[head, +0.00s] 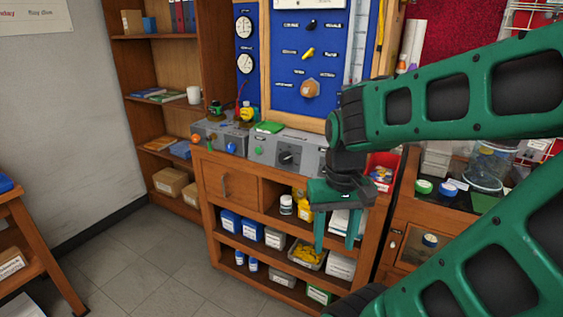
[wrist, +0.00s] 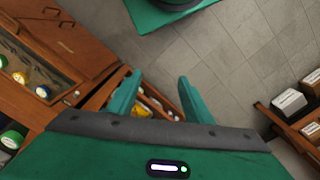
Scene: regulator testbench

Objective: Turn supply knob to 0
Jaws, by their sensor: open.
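A grey test unit (head: 262,150) sits on top of the wooden cabinet, with a black rotary knob (head: 287,157) and a small green button on its front. A second grey unit (head: 232,138) stands to its left, with small orange and green knobs. The labels are too small to read, so I cannot tell which knob is the supply knob or its setting. My gripper (head: 336,232) is open and empty, pointing down in front of the cabinet, right of and below the black knob, apart from it. The wrist view shows both fingers (wrist: 157,98) apart; no knob shows between them.
The wooden cabinet (head: 229,187) holds bottles, boxes and a tray on its shelves. A blue panel (head: 282,58) with gauges and small parts hangs behind. Another wooden unit with jars stands at right, a bookshelf (head: 157,62) at left. The tiled floor (head: 145,255) in front is clear.

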